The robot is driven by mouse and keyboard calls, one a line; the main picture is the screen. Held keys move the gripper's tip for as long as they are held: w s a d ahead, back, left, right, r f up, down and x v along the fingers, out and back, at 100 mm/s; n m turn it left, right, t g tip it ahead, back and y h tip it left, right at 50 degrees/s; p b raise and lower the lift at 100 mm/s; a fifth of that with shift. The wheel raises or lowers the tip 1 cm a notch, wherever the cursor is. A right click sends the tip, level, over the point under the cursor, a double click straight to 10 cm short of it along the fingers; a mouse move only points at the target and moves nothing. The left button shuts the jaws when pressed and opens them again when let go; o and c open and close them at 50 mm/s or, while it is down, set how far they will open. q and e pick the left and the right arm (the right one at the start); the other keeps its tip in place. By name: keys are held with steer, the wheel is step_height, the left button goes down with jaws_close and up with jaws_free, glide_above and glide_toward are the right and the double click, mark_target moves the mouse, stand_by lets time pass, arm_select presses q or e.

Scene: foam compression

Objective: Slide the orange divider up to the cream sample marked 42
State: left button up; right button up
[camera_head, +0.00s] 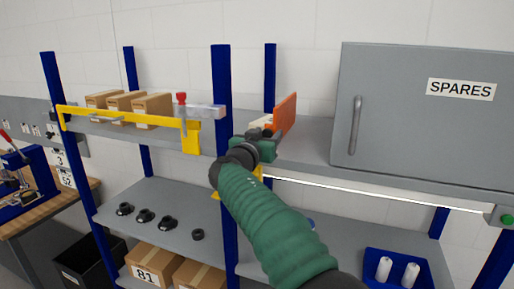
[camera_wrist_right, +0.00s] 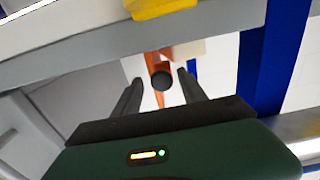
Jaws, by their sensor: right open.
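The orange divider (camera_head: 286,110) stands upright on the upper shelf, left of the grey cabinet. A cream block (camera_head: 261,121) is just left of it, partly hidden by my right gripper; I cannot read a number on it. My right gripper (camera_head: 270,141) is at the shelf's front, in front of the divider. In the right wrist view the gripper (camera_wrist_right: 160,76) is open. Its two fingers are on either side of a round black knob (camera_wrist_right: 162,81) in front of the orange divider (camera_wrist_right: 157,54). I cannot tell whether they touch it. The cream block (camera_wrist_right: 188,47) shows beside it. My left gripper is not in view.
The grey SPARES cabinet (camera_head: 420,118) stands right of the divider. A blue post (camera_head: 221,75) is close on the left. A yellow bar (camera_head: 130,116) fronts several cardboard boxes (camera_head: 150,107). A yellow piece (camera_wrist_right: 163,8) lies at the shelf edge.

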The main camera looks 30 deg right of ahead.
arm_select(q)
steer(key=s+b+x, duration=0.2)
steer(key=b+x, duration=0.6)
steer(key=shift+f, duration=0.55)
arm_select(e)
steer(key=v, duration=1.5)
steer(key=shift+s+a, duration=0.2)
steer(key=shift+a, duration=0.05)
steer(key=p+x, duration=1)
steer(key=x, duration=0.4)
steer(key=shift+w+r, duration=0.1)
steer(key=shift+r, duration=0.05)
steer(key=shift+w+d+p, duration=0.15)
steer(key=shift+d+p, duration=0.05)
steer(key=shift+p, duration=0.1)
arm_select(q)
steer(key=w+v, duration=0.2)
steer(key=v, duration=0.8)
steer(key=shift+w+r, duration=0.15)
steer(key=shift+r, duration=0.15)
